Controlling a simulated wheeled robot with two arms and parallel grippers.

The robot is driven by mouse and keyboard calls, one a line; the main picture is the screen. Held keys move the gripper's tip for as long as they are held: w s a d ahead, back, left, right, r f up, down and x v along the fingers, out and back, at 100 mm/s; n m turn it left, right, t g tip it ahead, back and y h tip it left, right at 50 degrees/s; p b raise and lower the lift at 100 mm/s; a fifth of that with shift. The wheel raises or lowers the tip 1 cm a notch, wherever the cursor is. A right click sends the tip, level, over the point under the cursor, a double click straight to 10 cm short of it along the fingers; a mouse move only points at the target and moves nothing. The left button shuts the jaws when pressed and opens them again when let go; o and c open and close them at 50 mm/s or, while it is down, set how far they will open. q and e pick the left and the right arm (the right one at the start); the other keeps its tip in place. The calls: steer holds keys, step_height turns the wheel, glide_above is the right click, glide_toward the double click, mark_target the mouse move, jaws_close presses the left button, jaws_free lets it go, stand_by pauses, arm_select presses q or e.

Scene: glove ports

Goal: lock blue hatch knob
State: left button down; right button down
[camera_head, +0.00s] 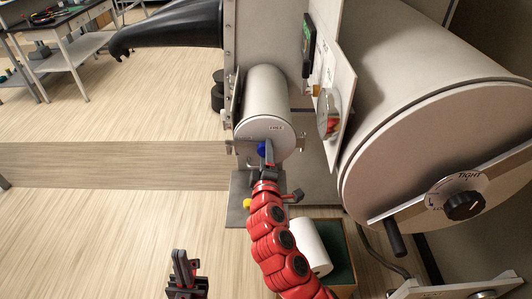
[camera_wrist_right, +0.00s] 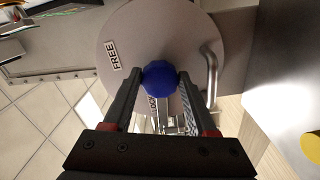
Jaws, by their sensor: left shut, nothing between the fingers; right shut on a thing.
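The blue knob (camera_head: 262,149) is on the round pale hatch (camera_head: 284,142) at the end of the small cylinder. In the right wrist view, the faceted blue knob (camera_wrist_right: 160,76) is between the fingertips of my right gripper (camera_wrist_right: 159,84), which is shut on it. A FREE label shows on the hatch (camera_wrist_right: 205,30) at upper left of the knob, and a LOCK label shows partly between the fingers below it. In the head view my right gripper (camera_head: 267,158) covers part of the knob. My left gripper (camera_head: 184,268) is shut and empty, low in the view, away from the hatch.
A large cylinder door (camera_head: 400,170) with a black knob marked TIGHT (camera_head: 464,206) stands at right. A metal handle (camera_wrist_right: 209,72) is beside the blue knob. A black glove (camera_head: 170,25) sticks out at top left.

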steer(key=shift+n, duration=0.5)
steer(key=shift+c, duration=1)
jaws_free()
steer(key=shift+s, duration=0.15)
steer(key=s+p, duration=0.1)
steer(key=s, duration=1.6)
